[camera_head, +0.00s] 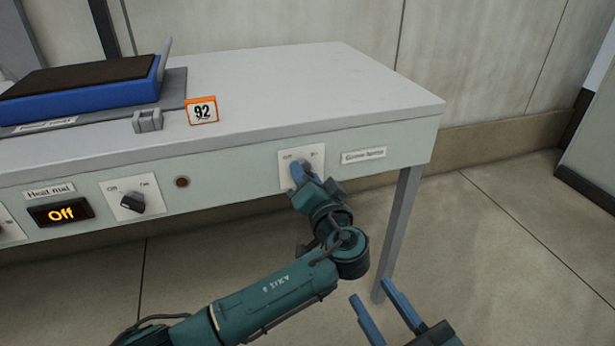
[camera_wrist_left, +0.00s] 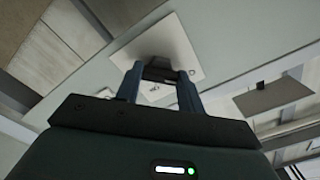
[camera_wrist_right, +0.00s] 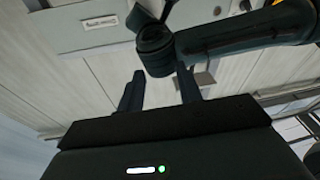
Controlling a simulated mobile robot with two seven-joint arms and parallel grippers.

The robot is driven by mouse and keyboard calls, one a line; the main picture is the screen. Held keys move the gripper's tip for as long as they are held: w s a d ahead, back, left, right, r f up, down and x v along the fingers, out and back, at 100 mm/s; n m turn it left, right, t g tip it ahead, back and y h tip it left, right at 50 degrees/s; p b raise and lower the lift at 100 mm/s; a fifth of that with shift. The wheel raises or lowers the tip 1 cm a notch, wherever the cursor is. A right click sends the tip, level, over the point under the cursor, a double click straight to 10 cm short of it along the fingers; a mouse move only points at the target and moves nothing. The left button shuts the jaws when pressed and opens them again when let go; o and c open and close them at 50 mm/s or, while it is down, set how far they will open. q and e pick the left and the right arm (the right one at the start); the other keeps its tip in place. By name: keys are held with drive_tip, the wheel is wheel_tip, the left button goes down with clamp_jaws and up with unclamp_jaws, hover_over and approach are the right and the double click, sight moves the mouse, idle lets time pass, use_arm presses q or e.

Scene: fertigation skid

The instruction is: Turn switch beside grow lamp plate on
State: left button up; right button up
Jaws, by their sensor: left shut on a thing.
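The grow lamp plate (camera_head: 364,155) is a small white label on the bench's front panel, near its right end. Just left of it is a white switch plate (camera_head: 316,153) with faint markings at its top corners. My left gripper (camera_head: 302,171) reaches up to this plate and hides most of the switch. In the left wrist view its two fingers are shut on the dark switch knob (camera_wrist_left: 160,69) in front of the white plate. The knob's angle is hard to read. My right gripper (camera_head: 371,293) is open and empty, low in front of the bench's right leg.
A second switch (camera_head: 132,203) beside a heat mat label (camera_head: 50,191) and a display (camera_head: 61,213) reading "Off" are further left. A round brown indicator (camera_head: 182,182) lies between the switches.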

drive_tip(key=shift+r, duration=0.2)
use_arm(q)
drive_tip(key=m+p, duration=0.7)
drive_tip(key=m, duration=0.2)
drive_tip(key=m+p, duration=0.7)
drive_tip(key=m, duration=0.1)
drive_tip(key=shift+r+m, duration=0.2)
drive_tip(key=shift+m, duration=0.2)
use_arm(e)
drive_tip(key=d+r+m+g+h, duration=0.1)
drive_tip(key=s+d+r+m+g+h, duration=0.1)
drive_tip(key=d+r+m+g+h, duration=0.1)
drive_tip(key=d+g+h, duration=0.1)
drive_tip(key=shift+s+r, duration=0.25)
drive_tip(key=shift+s, duration=0.15)
drive_tip(key=shift+s+d+m, duration=0.1)
drive_tip(key=shift+s+m, duration=0.05)
drive_tip(key=shift+m, duration=0.15)
use_arm(q)
drive_tip(key=o, duration=1)
drive_tip(key=shift+f, duration=0.1)
use_arm(e)
drive_tip(key=shift+r, duration=0.1)
